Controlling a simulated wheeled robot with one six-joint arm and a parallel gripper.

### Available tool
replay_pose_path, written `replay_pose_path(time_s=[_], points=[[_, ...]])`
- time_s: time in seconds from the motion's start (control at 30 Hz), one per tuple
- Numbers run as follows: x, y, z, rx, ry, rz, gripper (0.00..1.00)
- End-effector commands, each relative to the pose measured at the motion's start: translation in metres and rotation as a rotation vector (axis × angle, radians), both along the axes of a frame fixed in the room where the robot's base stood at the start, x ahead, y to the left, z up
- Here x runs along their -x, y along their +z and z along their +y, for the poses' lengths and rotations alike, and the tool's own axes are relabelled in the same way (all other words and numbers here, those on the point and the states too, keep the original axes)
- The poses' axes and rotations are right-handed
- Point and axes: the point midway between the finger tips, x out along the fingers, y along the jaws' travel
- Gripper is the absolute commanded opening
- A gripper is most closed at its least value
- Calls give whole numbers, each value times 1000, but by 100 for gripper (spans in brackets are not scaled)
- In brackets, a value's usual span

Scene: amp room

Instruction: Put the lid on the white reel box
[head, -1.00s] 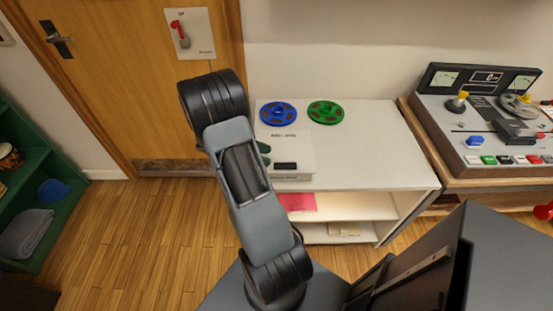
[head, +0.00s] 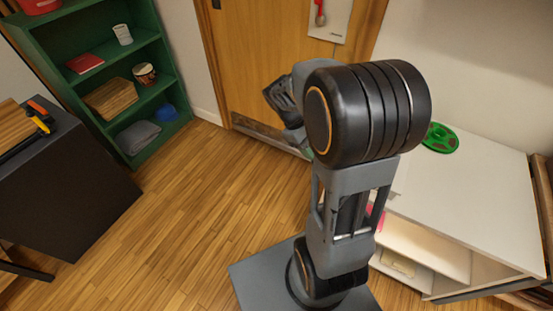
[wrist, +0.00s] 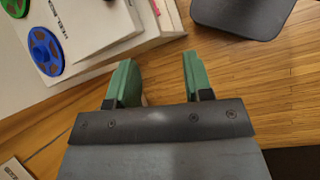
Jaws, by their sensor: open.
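A flat white box-like piece with dark lettering (wrist: 88,22) lies at the upper left of the wrist view, beside a blue reel (wrist: 46,50). It looks like the white reel box or its lid; I cannot tell which. In the head view my arm hides it. My gripper (wrist: 155,78) has two green fingers, apart and empty, with wood floor beyond them. It points past the edge of the white unit, apart from the lettered piece. A pale piece with dark marks (wrist: 14,170) shows at the lower left; I cannot tell what it is.
A green reel (head: 440,138) lies on the white shelf unit (head: 480,190), at right. A green shelf (head: 142,53) holds several items at left. A dark table (head: 70,190) stands at far left. Wood floor (head: 190,220) between is clear.

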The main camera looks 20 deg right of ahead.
Motion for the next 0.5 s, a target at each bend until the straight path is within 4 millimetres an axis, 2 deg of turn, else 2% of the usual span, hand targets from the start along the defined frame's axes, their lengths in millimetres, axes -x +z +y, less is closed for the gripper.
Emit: replay_pose_path(time_s=[0.03,0.2,0.3,0.5], points=[[4,9,21,-33,-23,-119,47],[16,25,78,-171,-136,-446,47],[22,33,102,-251,-195,-585,47],[30,42,130,-355,-275,-739,47]])
